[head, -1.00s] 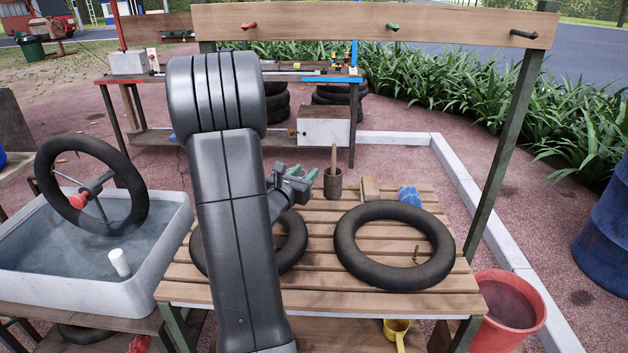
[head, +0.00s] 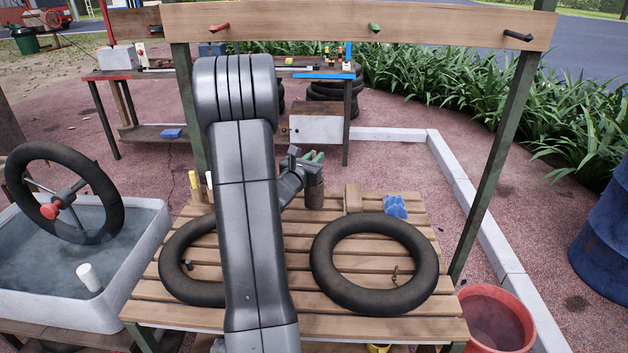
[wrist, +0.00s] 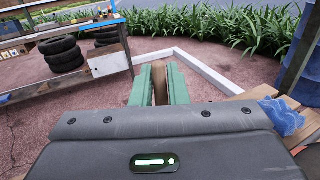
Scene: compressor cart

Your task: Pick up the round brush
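The round brush appears to be the brown handle (wrist: 160,85) standing upright between my green fingers in the wrist view.
Two black tubes lie on the slatted table (head: 295,318), one at right (head: 427,265). A wooden block (head: 353,199) and a blue cloth (head: 396,206) are right of the cup. A water tub (head: 140,245) is at left, a red bucket (head: 532,325) at right. A beam (head: 300,22) crosses above.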

